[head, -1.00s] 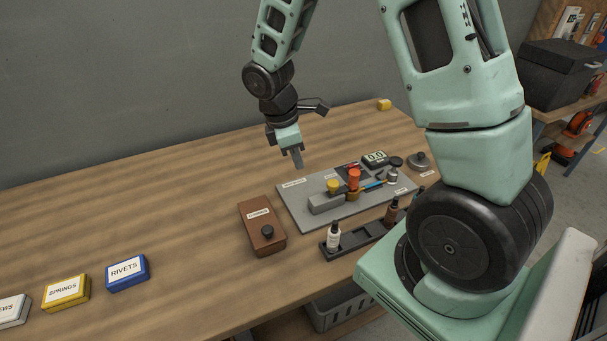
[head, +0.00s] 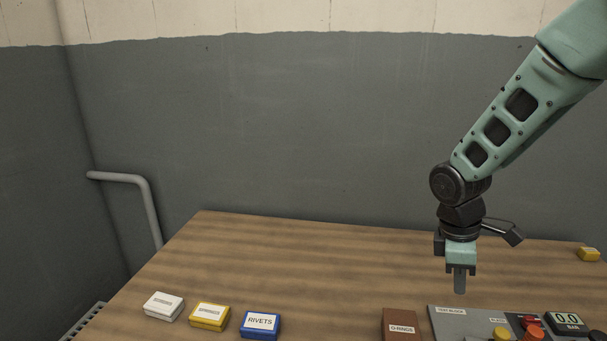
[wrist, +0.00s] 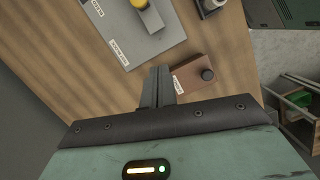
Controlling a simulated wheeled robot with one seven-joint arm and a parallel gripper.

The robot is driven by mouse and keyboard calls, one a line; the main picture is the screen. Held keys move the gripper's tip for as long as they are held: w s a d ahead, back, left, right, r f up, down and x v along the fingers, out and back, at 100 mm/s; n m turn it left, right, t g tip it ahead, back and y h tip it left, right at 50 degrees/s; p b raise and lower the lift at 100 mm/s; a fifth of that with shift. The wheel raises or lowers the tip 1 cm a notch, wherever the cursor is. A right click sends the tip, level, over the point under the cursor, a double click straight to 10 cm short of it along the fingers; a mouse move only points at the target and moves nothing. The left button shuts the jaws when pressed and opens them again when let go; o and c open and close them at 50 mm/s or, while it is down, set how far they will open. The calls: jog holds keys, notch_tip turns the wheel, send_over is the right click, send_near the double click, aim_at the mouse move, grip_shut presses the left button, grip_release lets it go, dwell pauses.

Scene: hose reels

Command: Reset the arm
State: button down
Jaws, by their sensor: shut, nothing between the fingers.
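My gripper (head: 460,281) hangs from my arm over the wooden bench, pointing down, with its fingers together and nothing between them. In the wrist view its closed fingers (wrist: 157,87) show above the wood, beside the brown O-rings box (wrist: 190,78) and the grey test block plate (wrist: 135,38). In the head view the O-rings box (head: 401,325) and the plate (head: 445,315) are cut off by the bottom edge, below the gripper. The gripper appears apart from both.
A white box (head: 163,307), a yellow box (head: 209,317) and a blue rivets box (head: 261,325) stand at the front left of the bench (head: 300,260). A gauge reading 0.0 (head: 567,323) is at right. A pipe (head: 140,185) runs along the left wall. The bench's middle is clear.

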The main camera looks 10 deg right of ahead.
jog(key=s+a+r+m+t+y+b, duration=0.1)
jog(key=s+a+r, duration=0.4)
jog(key=s+a, duration=1.5)
jog(key=m+y, duration=0.1)
jog(key=m, duration=0.1)
jog(key=shift+a+m+y, duration=0.25)
jog(key=shift+m+y, duration=0.05)
jog(key=shift+w, duration=0.1)
